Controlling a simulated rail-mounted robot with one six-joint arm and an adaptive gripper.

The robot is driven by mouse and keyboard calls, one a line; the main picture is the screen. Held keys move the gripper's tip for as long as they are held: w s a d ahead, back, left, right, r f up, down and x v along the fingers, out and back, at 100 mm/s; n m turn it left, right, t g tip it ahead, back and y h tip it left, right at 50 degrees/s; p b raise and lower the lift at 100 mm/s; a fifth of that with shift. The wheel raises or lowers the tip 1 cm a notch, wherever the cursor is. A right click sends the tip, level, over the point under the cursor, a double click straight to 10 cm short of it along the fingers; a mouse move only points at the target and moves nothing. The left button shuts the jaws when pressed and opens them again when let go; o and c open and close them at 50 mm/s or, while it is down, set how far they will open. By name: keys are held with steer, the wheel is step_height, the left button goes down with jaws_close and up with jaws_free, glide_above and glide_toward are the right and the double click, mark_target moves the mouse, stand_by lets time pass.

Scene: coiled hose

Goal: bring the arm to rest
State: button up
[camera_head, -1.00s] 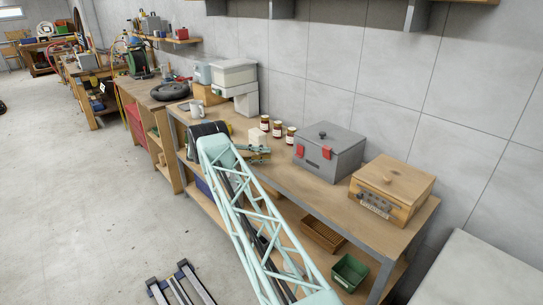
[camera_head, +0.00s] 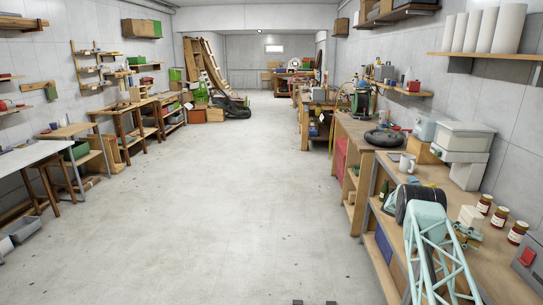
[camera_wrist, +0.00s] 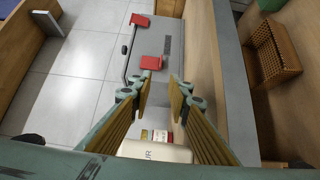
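My gripper (camera_head: 468,234) is above the right-hand workbench (camera_head: 500,268), with my pale green lattice arm behind it. In the wrist view my gripper (camera_wrist: 160,84) shows two ribbed, tan-padded fingers spread apart with a gap between their tips. A cream block-like pack (camera_wrist: 155,152) with dark letters shows low between the fingers; it also stands by my gripper in the head view (camera_head: 471,216). I see no clear grip on it. Jars (camera_wrist: 157,136) show just past it.
A grey metal box (camera_wrist: 155,62) with red latches is on the bench. Jars (camera_head: 501,217) and a white-lidded bin (camera_head: 464,137) stand near the wall. A brown basket (camera_wrist: 275,55) is at the right in the wrist view. The floor (camera_head: 235,180) is clear.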

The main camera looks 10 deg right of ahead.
steer(key=w+a+r+n+t+y, duration=0.1)
steer(key=a+r+n+t, duration=0.15)
steer(key=a+r, duration=0.55)
steer(key=w+a+r+n+t+y, duration=0.1)
steer(key=a+r+t, duration=0.25)
steer(key=r, duration=0.85)
steer(key=s+a+r+n+t+y, duration=0.1)
steer(key=s+a+r, duration=0.25)
steer(key=a, duration=0.25)
steer(key=s+a+r+n+t, duration=0.1)
steer(key=s+a+r, duration=0.1)
steer(key=a+r, duration=0.35)
steer(key=s+a+r+n+t+y, duration=0.1)
steer(key=s+a+r+t, duration=0.2)
steer(key=a, duration=0.4)
steer(key=s+a+r+n+t+y, duration=0.1)
steer(key=s+a+r+t+y, duration=0.15)
steer(key=s+a, duration=0.7)
steer(key=s+a+r+n+t+y, duration=0.15)
steer(key=s+a+r, duration=0.25)
steer(key=s+a, duration=0.5)
steer(key=s+a+f+n+t+y, duration=0.1)
steer(key=s+a+f+t, duration=0.1)
steer(key=s+a, duration=0.6)
steer(key=s+a+f+n+t+y, duration=0.1)
steer(key=s+a+f, duration=0.2)
steer(key=s+a, duration=0.5)
steer(key=shift+s+a+t+b, duration=0.15)
steer(key=shift+s+t+b, duration=0.25)
steer(key=shift+s, duration=0.7)
